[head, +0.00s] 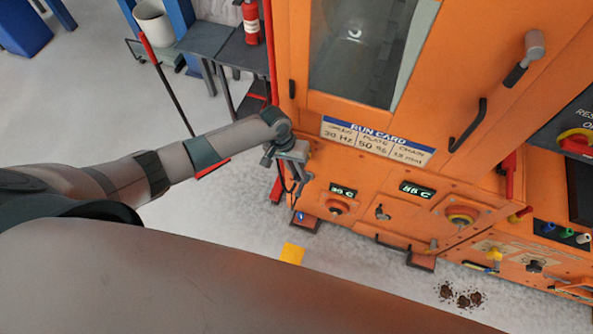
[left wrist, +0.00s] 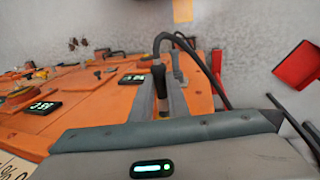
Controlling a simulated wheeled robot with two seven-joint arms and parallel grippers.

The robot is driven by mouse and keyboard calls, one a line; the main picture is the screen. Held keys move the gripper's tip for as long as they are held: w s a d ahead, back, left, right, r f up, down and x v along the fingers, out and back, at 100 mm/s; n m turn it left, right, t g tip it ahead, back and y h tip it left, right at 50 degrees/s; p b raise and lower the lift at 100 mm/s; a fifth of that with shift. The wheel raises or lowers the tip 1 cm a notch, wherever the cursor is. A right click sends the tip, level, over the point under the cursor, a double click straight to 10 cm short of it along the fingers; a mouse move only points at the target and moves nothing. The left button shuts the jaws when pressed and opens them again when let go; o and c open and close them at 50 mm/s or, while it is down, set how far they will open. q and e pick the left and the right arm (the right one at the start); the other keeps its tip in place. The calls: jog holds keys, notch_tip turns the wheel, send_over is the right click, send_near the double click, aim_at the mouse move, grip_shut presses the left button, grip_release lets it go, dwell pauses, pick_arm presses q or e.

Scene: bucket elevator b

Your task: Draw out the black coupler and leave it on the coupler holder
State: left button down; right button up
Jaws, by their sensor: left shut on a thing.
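My left gripper (head: 294,176) is at the front of the orange machine, near its lower left corner. In the left wrist view its two fingers (left wrist: 160,82) are shut on the black coupler (left wrist: 158,76), which sits between the tips. A black hose (left wrist: 205,68) rises from the coupler, loops over and runs down on the right. In the head view the coupler is too small and covered to make out. I cannot tell whether the coupler is clear of the panel. I cannot pick out the coupler holder with certainty. My right gripper is not in view.
The orange machine (head: 385,190) has two lit displays, knobs and a door with a black handle (head: 467,125). Coloured plugs (head: 566,232) sit at the right. A dark table (head: 222,42) and a red fire extinguisher (head: 251,22) stand behind. Dark debris (head: 461,297) lies on the floor.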

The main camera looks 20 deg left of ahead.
pick_arm(q)
jog(key=shift+w, duration=0.6)
jog(key=c, duration=1.6)
grip_release()
jog(key=shift+w, duration=0.1)
jog(key=shift+c, duration=0.2)
jog(key=shift+r, duration=0.1)
jog(key=b+v, duration=0.2)
jog(key=v, duration=1.5)
jog(key=shift+b, duration=0.3)
